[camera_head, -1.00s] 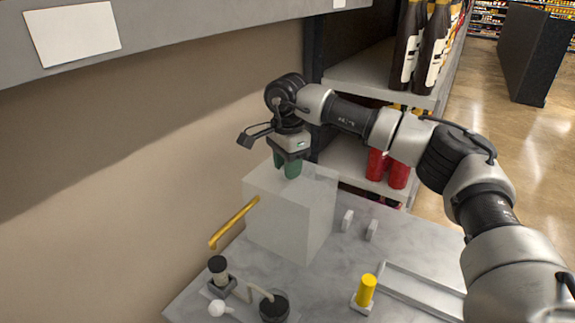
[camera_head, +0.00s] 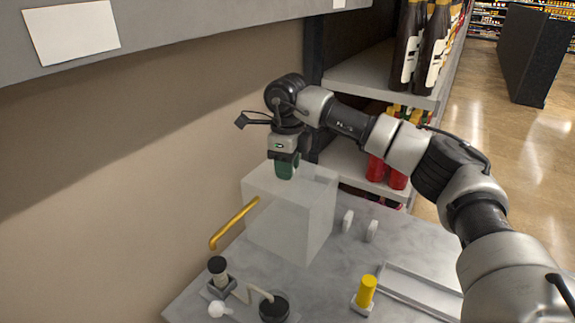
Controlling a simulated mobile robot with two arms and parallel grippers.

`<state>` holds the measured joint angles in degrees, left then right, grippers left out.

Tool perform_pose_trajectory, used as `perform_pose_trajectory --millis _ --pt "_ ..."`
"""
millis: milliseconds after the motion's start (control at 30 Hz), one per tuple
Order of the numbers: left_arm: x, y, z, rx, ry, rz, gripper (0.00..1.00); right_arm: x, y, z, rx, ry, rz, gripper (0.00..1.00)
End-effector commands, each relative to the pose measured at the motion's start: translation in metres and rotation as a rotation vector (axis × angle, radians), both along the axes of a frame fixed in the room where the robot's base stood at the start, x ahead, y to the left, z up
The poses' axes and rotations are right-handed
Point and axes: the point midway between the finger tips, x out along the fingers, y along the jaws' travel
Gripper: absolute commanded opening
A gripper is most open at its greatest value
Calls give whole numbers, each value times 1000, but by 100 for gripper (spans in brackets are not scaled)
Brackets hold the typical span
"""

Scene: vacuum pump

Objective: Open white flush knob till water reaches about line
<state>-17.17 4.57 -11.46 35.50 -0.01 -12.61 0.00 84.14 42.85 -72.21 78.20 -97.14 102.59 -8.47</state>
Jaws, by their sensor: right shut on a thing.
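My right gripper (camera_head: 286,171) points down with its green fingers at the top of a pale translucent box-shaped tank (camera_head: 285,220). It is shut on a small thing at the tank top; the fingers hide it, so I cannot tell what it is. A small white round knob (camera_head: 217,309) sits at the front left of the table, beside a black-capped cylinder (camera_head: 218,266) and a dark round part (camera_head: 273,307). I cannot make out a water level or a line on the tank. My left gripper is not in view.
The grey marble-like table (camera_head: 330,275) bears a yellow cylinder on a white base (camera_head: 365,293), an empty shallow tray (camera_head: 425,292) and two small white blocks (camera_head: 347,221) (camera_head: 371,231). A golden bar (camera_head: 233,223) lies left of the tank. Shelves with bottles (camera_head: 407,45) stand behind.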

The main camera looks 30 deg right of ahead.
Motion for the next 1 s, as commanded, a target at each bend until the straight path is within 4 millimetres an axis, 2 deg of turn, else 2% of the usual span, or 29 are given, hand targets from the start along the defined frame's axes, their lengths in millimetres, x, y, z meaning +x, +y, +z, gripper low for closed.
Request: perform_pose_trajectory --millis 400,967,1000 --pt "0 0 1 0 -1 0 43 0 -1 2 0 -4 -197 9" --pt "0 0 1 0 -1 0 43 1 -1 3 1 -6 -227 9" --pt "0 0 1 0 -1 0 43 1 -1 3 1 -6 -227 38"
